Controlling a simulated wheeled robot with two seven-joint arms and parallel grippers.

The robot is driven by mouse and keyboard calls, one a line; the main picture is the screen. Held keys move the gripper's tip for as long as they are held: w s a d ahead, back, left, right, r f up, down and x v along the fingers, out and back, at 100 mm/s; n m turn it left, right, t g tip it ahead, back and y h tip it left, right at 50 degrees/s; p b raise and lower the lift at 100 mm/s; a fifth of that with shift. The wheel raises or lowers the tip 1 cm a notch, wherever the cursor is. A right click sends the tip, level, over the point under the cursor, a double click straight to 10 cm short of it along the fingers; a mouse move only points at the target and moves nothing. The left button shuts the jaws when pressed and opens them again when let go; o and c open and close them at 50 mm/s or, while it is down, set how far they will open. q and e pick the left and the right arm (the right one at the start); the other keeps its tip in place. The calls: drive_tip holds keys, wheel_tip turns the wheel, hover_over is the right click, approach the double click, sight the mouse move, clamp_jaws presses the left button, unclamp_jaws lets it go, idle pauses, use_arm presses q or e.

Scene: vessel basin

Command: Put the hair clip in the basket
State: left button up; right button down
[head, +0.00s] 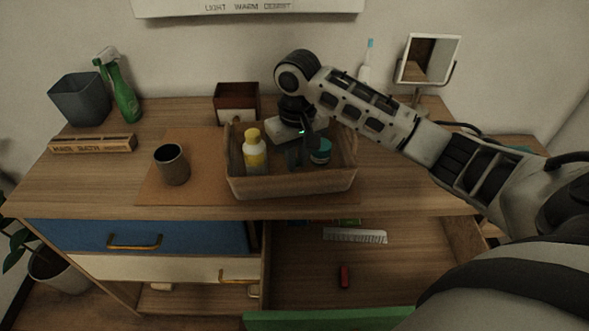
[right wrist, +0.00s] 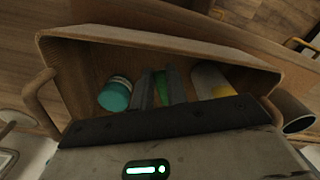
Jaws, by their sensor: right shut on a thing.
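The basket (head: 290,186) is a tan open box with a handle at each side, on the dresser top. My right gripper (head: 301,158) points down inside the basket, between a yellow-and-white bottle (head: 255,152) and a teal jar (head: 320,152). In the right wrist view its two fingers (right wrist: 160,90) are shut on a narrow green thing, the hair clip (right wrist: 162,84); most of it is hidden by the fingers. The basket's wall (right wrist: 160,42) and the teal jar (right wrist: 115,94) also show there. My left gripper is not in view.
A dark cup (head: 171,166) stands left of the basket, and a brown box (head: 236,103) stands behind it. An open drawer (head: 300,262) below holds a comb (head: 355,236) and a small red object (head: 344,276). A mirror (head: 428,60) stands at the back right.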

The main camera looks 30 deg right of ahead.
wheel_tip(320, 180, down, 5)
drive_tip(key=shift+r, duration=0.1)
idle(0.3)
drive_tip(key=c, duration=1.4)
unclamp_jaws()
drive_tip(key=shift+f, duration=0.2)
drive_tip(key=shift+w, duration=0.1)
wheel_tip(320, 180, up, 12)
drive_tip(key=shift+r, duration=0.2)
